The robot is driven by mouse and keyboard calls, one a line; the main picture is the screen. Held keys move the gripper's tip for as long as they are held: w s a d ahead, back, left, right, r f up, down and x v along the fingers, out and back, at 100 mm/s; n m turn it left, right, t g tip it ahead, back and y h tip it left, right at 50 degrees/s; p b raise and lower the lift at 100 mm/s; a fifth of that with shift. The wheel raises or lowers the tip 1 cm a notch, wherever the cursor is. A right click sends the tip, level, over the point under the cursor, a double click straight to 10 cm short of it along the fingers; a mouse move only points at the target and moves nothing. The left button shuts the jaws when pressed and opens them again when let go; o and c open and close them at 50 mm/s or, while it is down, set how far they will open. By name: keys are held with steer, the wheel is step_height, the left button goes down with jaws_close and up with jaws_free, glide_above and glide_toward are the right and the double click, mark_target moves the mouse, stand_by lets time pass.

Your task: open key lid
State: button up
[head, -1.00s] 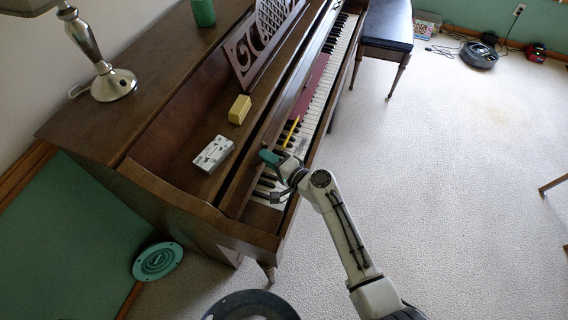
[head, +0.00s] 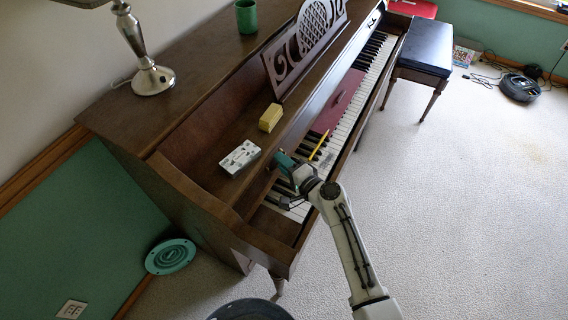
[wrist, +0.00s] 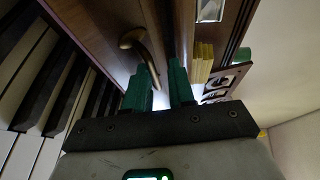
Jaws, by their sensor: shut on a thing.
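The upright piano (head: 200,120) has its keys (head: 375,65) uncovered along its front in the head view. The wooden key lid (wrist: 98,28) shows in the wrist view as a reddish-brown strip beside the keys. A curved brass handle (wrist: 138,42) is fixed on it. My gripper (wrist: 163,82) has its green fingers on either side of the handle's end, shut on it; the exact contact is partly hidden. In the head view my gripper (head: 285,162) is at the near end of the keyboard, by the lid's edge, and hides the handle.
A red flat item (head: 340,102) and a yellow pencil (head: 320,146) lie over the keys. A white block (head: 239,157) and a yellow block (head: 270,117) rest on the piano. A green cup (head: 246,15), lamp (head: 150,78) and bench (head: 422,58) are nearby.

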steer(key=shift+d, duration=0.1)
stand_by(0.4)
steer(key=shift+s+d, duration=0.15)
steer(key=shift+s, duration=0.05)
steer(key=v, duration=1)
steer(key=shift+s, duration=0.2)
steer(key=s+d+f+n+g+h, duration=0.2)
steer(key=s+d+n+g, duration=0.15)
steer(key=s, duration=0.45)
steer(key=s+d+f+n+g+h, duration=0.1)
steer(key=s+d+f+n+g, duration=0.15)
steer(key=s+n+g, duration=0.4)
steer(key=s+d+r+g+h, duration=0.1)
steer(key=s+d+r+h, duration=0.1)
steer(key=s+d, duration=0.3)
steer(key=s+d+r+g+h, duration=0.1)
steer(key=s+d+h, duration=0.3)
steer(key=s, duration=0.9)
steer(key=shift+d+r, duration=0.5)
steer(key=shift+d, duration=0.55)
